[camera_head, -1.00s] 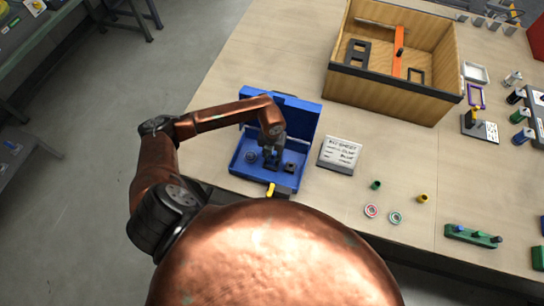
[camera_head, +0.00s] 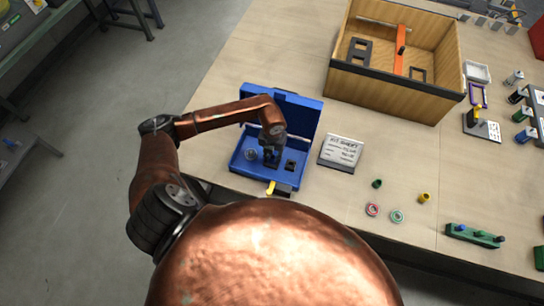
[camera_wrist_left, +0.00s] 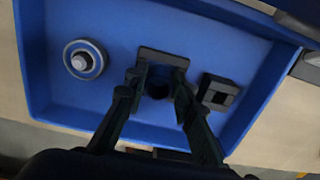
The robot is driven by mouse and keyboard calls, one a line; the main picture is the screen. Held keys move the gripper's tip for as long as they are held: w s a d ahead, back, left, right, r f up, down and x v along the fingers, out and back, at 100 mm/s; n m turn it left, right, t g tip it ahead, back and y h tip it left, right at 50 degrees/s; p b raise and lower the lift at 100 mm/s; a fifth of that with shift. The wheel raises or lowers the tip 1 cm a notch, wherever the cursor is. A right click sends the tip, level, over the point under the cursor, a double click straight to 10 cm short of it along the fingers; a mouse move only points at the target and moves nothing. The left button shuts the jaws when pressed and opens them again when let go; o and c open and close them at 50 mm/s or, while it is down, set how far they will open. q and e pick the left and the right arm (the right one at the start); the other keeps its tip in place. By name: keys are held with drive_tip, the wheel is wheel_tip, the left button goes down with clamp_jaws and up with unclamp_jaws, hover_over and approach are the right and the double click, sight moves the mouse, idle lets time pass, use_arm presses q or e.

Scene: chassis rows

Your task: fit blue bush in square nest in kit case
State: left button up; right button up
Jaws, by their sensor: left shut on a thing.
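The open blue kit case (camera_head: 240,170) lies near the table's front edge, and its floor also shows in the left wrist view (camera_wrist_left: 110,25). My left gripper (camera_head: 270,158) reaches down into it. In the left wrist view its fingers (camera_wrist_left: 158,88) are shut on a dark piece, taken as the blue bush; its colour is unclear and the fingers hide most of it. A dark square-edged nest (camera_wrist_left: 163,56) lies at the fingertips, partly covered. I cannot tell whether the bush is inside it. A dark block with a square opening (camera_wrist_left: 218,92) sits to the right. My right gripper is out of view.
A round piece with a pale centre (camera_wrist_left: 84,60) sits left in the case. A kit sheet stand (camera_head: 341,153) is right of the case. A green bush (camera_head: 377,183), yellow bush (camera_head: 424,197) and two rings lie farther right. A wooden bin (camera_head: 395,90) stands behind.

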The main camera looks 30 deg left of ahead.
use_arm(q)
drive_tip(key=shift+s+d+f, duration=0.1)
drive_tip(key=shift+s+f, duration=0.25)
drive_tip(key=shift+f, duration=0.45)
drive_tip(key=o, duration=0.9)
drive_tip(key=shift+w+f, duration=0.15)
drive_tip(key=shift+w, duration=0.1)
drive_tip(key=shift+r, duration=0.35)
wheel_tip(320, 180, up, 11)
drive_tip(key=shift+w+f, duration=0.1)
drive_tip(key=shift+w, duration=0.05)
drive_tip(key=shift+r, duration=0.55)
